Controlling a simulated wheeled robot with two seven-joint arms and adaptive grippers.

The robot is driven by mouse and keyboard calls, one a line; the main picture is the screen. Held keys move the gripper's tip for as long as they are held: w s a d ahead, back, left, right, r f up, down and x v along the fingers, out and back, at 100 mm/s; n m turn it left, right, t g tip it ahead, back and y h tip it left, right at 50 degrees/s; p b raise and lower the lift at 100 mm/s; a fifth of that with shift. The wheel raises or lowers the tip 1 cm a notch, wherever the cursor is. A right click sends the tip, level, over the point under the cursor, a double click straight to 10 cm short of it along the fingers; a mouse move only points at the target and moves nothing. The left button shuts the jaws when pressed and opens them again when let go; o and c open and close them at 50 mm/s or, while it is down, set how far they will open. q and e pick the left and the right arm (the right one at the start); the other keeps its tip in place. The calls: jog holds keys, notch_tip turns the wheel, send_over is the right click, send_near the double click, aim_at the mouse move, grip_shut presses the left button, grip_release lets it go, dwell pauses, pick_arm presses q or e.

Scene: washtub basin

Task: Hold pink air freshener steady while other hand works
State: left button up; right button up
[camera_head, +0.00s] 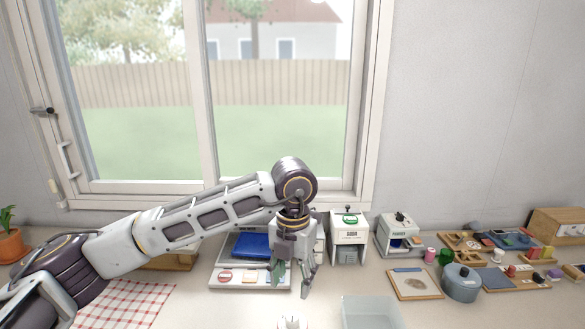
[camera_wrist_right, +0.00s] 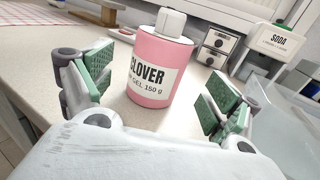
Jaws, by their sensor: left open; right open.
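The pink air freshener (camera_wrist_right: 158,70) stands upright on the counter in the right wrist view, with a white cap and a white label reading "CLOVER" and "GEL 150 g". My right gripper (camera_wrist_right: 160,92) is open, its green-padded fingers apart on either side of the air freshener, with visible gaps to it. The right gripper does not show in the head view. There, a white cap-like top (camera_head: 291,322) shows at the bottom edge; its body is cut off. My left gripper (camera_head: 293,278) is open and empty, pointing down over the counter beyond that top.
A clear tub (camera_head: 372,312) is right of the left gripper. A blue item (camera_head: 251,246), a white dispenser (camera_head: 348,240) and another box (camera_head: 398,236) stand behind. A grey pot (camera_head: 460,284) and several small trays fill the right. A checkered cloth (camera_head: 125,300) lies left.

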jog(key=shift+v, duration=2.55)
jog(key=shift+s+d, duration=0.1)
jog(key=shift+s, duration=0.1)
